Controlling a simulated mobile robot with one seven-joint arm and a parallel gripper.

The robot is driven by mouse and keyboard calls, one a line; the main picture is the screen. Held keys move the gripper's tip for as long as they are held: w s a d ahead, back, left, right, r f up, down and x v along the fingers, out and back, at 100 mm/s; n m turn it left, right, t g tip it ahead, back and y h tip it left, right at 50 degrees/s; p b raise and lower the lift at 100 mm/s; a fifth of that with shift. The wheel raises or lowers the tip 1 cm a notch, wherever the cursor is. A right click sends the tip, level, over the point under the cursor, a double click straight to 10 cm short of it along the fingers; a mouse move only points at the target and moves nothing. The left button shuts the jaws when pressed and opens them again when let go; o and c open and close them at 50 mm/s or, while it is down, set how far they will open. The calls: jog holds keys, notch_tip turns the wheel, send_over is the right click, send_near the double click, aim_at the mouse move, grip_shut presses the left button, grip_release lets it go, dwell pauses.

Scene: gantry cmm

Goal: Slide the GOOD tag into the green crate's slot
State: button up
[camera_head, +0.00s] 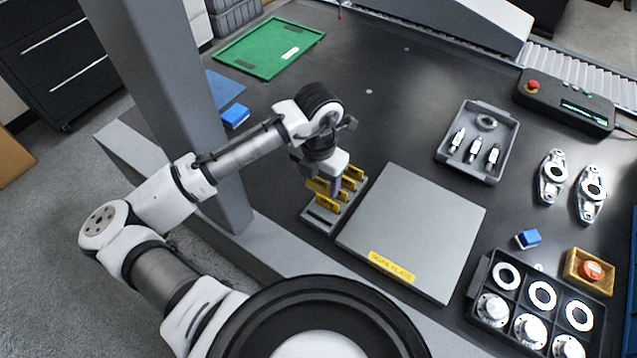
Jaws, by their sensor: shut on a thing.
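My gripper (335,183) is at the grey tag rack (318,225), just left of the grey plate. It is shut on a yellow tag (317,187). Its lettering is too small to read, and my gripper hides part of it. I cannot tell whether the tag is clear of the rack. Several other yellow tags (326,204) stand in the rack's slots. A green crate (262,50) lies at the back left, well away from my gripper.
The grey plate (415,230) is on the right. The dark table beyond the rack is clear.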

aim_at(319, 178)
jog(key=shift+r+b, duration=0.45)
jog(key=shift+r, duration=4.6)
jog(key=shift+s, duration=0.1)
